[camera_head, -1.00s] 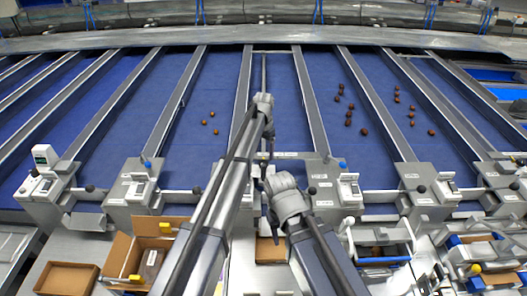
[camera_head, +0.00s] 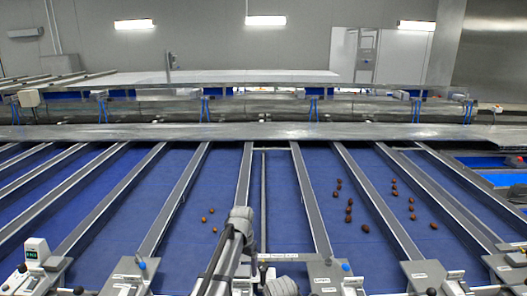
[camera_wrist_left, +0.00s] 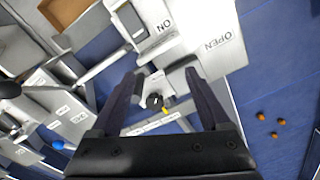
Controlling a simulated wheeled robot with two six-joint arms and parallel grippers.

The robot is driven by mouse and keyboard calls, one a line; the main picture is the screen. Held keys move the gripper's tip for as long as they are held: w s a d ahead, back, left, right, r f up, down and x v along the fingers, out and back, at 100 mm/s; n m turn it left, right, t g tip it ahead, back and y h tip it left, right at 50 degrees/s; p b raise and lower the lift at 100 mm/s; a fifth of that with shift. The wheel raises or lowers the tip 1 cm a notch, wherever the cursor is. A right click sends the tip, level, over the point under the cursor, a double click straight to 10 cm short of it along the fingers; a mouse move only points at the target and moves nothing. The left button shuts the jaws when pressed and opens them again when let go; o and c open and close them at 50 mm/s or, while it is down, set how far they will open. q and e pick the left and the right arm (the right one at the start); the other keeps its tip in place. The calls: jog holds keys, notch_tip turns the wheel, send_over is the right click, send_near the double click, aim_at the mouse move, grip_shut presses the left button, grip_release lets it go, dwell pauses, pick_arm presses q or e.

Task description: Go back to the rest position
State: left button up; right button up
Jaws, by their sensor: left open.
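My left gripper shows in the left wrist view (camera_wrist_left: 165,85), with its two dark fingers spread and nothing between them. It is over the grey fittings at the near end of the belts, where white plates marked "ON" and "OPEN" show past the fingers. In the head view, grey parts of my arms rise from the bottom middle, over the near end of the lanes. My right gripper cannot be made out in either view.
Blue belt lanes (camera_head: 285,200) run away between grey metal rails (camera_head: 311,208). Several brown dates (camera_head: 349,210) lie right of the middle, and a few more (camera_head: 211,211) lie to the left. Grey control boxes (camera_head: 131,278) line the near edge.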

pick_arm(q)
jog(key=s+a+n, duration=0.3)
jog(key=s+a, duration=0.2)
jog(key=s, duration=0.7)
jog(key=s+a+n, duration=0.2)
jog(key=s+a, duration=0.4)
jog(key=s, duration=0.6)
jog(key=s+d+f+m+b, duration=0.1)
jog(key=s+d+f+b, duration=0.1)
jog(key=d+f+b, duration=0.3)
jog(key=s+d+f+m+y+b, duration=0.1)
jog(key=s+d+f+m+b, duration=0.1)
jog(key=d+f+b, duration=0.4)
notch_tip(320, 180, down, 5)
jog(key=b, duration=0.5)
jog(key=shift+s+d+m, duration=0.3)
jog(key=shift+s, duration=0.05)
jog(key=shift+d+r, duration=0.1)
